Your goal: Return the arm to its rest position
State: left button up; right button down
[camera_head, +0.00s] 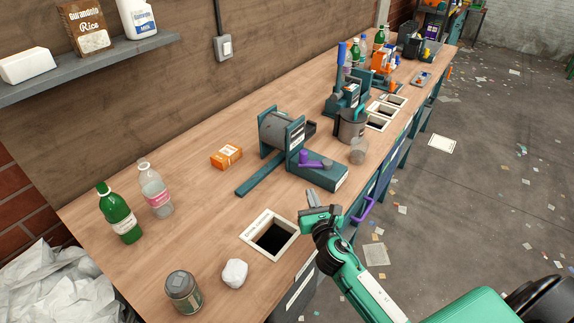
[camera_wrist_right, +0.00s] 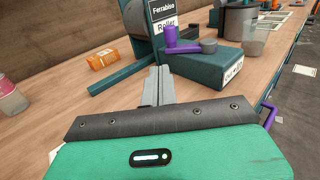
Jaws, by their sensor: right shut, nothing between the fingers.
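My right arm comes in from the lower right in the head view. Its green right gripper (camera_head: 318,200) is over the front edge of the wooden workbench (camera_head: 190,245), just right of a square bin opening (camera_head: 270,236) and in front of the roller machine (camera_head: 318,174). In the right wrist view the gripper's two grey fingers (camera_wrist_right: 158,84) are together with nothing between them. The roller machine also shows there, with its purple handle (camera_wrist_right: 182,42) beyond the fingertips. My left gripper is in neither view.
An orange box (camera_head: 227,156), a green bottle (camera_head: 119,212), a clear bottle (camera_head: 155,190), a jar (camera_head: 184,292) and a white crumpled lump (camera_head: 235,273) stand on the bench. A grey pot (camera_head: 351,126) and glass jar (camera_head: 358,151) stand beyond the roller. The floor at right has scattered scraps.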

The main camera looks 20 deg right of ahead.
jog(key=s+f+m+g, duration=0.1)
jog(key=s+m, duration=0.1)
jog(key=m, duration=0.1)
jog(key=s+m+g+h, duration=0.1)
jog(key=s+m, duration=0.1)
jog(key=m, duration=0.2)
jog(key=s+d+f+m+g, duration=0.1)
jog(key=s+m, duration=0.1)
jog(key=m, duration=0.1)
jog(key=shift+s+f+g+h, duration=0.2)
jog(key=shift+f+g+h, duration=0.1)
jog(key=shift+f+h, duration=0.1)
jog(key=s+a+f+m+g+y, duration=0.1)
jog(key=s+a+m+g+y, duration=0.15)
jog(key=s+m, duration=0.5)
jog(key=s+a+f+m+g+y, duration=0.1)
jog(key=s+a+f+m+g, duration=0.2)
jog(key=s+m, duration=0.5)
jog(key=s+a+m+g+y, duration=0.25)
jog(key=s+m+g, duration=0.3)
jog(key=s, duration=0.35)
notch_tip(320, 180, down, 33)
jog(key=s, duration=0.1)
jog(key=s+d+f+g, duration=0.2)
jog(key=s+f, duration=1.6)
jog(key=s, duration=0.1)
jog(key=shift+d+h, duration=0.25)
jog(key=shift+h, duration=0.15)
